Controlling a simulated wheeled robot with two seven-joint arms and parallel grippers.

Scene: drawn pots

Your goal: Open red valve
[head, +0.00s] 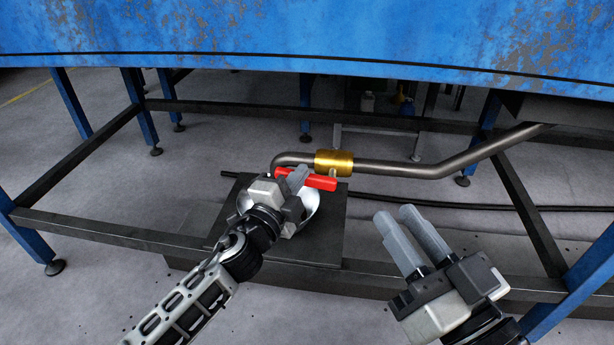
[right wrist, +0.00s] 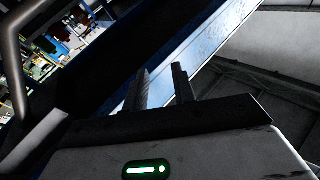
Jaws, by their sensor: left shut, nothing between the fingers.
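The red valve handle (head: 322,182) shows in the head view as a short bar just below and left of a brass valve body (head: 334,162) on a dark metal pipe (head: 385,168). My left gripper (head: 298,176) is shut and empty. Its fingers lie across the left part of the handle in the picture and hide some of it; I cannot tell if they touch it. My right gripper (head: 396,216) is to the right, below the pipe, apart from the handle. Its fingers are open with a gap, and they also show empty in the right wrist view (right wrist: 160,80).
A shiny round vessel (head: 311,208), partly hidden by my left gripper, sits on a dark plate (head: 332,240) below the pipe. A rusty blue tank (head: 300,25) spans the top. Dark frame bars (head: 100,235) and blue legs (head: 70,103) surround the area. A black hose (head: 430,204) runs behind.

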